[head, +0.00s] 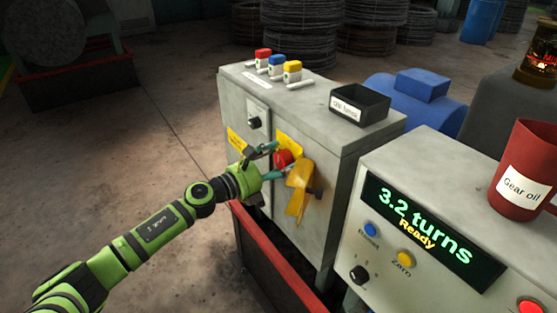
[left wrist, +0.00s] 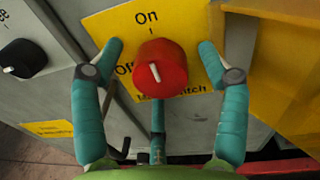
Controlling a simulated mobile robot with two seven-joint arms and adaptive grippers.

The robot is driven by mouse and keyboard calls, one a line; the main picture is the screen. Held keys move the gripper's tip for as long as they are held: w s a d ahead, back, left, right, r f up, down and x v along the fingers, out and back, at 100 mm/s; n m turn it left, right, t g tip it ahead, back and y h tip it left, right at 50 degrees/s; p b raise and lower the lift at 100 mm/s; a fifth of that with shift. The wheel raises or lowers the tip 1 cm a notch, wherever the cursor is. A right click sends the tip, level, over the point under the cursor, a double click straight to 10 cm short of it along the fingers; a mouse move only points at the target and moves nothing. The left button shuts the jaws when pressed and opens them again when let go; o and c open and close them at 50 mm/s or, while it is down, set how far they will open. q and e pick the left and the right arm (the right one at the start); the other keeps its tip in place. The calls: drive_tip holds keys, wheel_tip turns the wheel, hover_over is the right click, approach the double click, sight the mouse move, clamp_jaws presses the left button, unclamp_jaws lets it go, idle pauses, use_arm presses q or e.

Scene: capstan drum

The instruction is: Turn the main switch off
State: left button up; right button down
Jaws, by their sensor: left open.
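The main switch is a red round knob (left wrist: 160,70) on a yellow plate (left wrist: 112,27) marked "On" at the top and "Off" at the left. Its white pointer mark tilts slightly left of straight up, toward "On". In the head view the red knob (head: 283,158) sits on the front of the grey cabinet. My left gripper (head: 271,161) is open in front of it. In the left wrist view my left gripper (left wrist: 160,50) has one finger on each side of the knob and a third below, apparently apart from it. My right gripper is not in view.
A black knob (head: 253,122) is up and left on the grey cabinet (head: 350,165). A control box with a display (head: 420,222) stands at right. Open floor lies left.

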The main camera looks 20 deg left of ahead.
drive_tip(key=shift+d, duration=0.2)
use_arm(q)
drive_tip(key=c, duration=1.2)
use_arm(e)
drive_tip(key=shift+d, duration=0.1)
